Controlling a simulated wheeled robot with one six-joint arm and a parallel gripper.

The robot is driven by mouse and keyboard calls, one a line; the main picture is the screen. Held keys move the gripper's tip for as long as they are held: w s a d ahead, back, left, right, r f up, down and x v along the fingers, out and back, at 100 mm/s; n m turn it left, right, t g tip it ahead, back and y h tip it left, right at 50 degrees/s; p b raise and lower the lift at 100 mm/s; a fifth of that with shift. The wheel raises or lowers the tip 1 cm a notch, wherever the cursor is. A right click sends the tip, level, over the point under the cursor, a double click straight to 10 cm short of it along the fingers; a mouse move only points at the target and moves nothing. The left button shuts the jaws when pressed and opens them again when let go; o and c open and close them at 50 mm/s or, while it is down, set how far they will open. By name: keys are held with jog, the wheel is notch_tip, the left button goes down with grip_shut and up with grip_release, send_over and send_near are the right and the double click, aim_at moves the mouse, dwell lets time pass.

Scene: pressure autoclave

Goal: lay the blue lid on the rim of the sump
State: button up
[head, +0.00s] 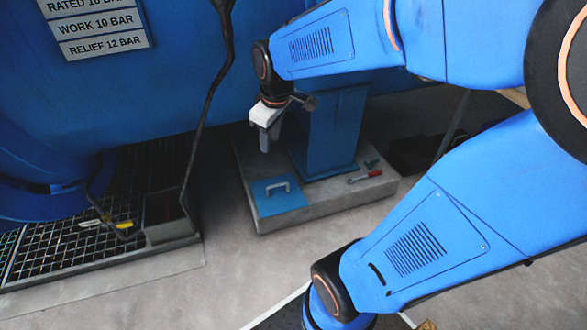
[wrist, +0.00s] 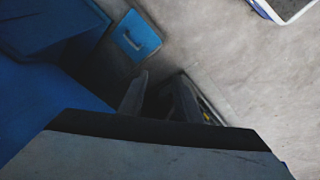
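The blue lid (head: 277,195) lies flat on the front left part of a low concrete plinth, its grey handle upward. It also shows at the top of the wrist view (wrist: 128,46). The sump (head: 168,218) is a small dark open-topped box with a grey rim, set in the floor at the right end of the grating. My gripper (head: 268,146) points down above the plinth, behind the lid and apart from it. In the wrist view its fingers (wrist: 160,98) look spread with nothing between them. The dark gripper body hides the lower part of that view.
The large blue vessel (head: 150,90) stands behind. Floor in front is clear.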

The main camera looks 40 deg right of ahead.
jog(key=s+a+r+m, duration=0.1)
jog(key=s+m, duration=0.1)
jog(key=s, duration=0.6)
jog(key=s+a+r+m+t, duration=0.1)
jog(key=s+a+r+m, duration=0.1)
jog(key=s, duration=0.6)
jog(key=shift+a+m+t, duration=0.3)
jog(key=shift+m, duration=0.1)
jog(key=shift+o, duration=0.4)
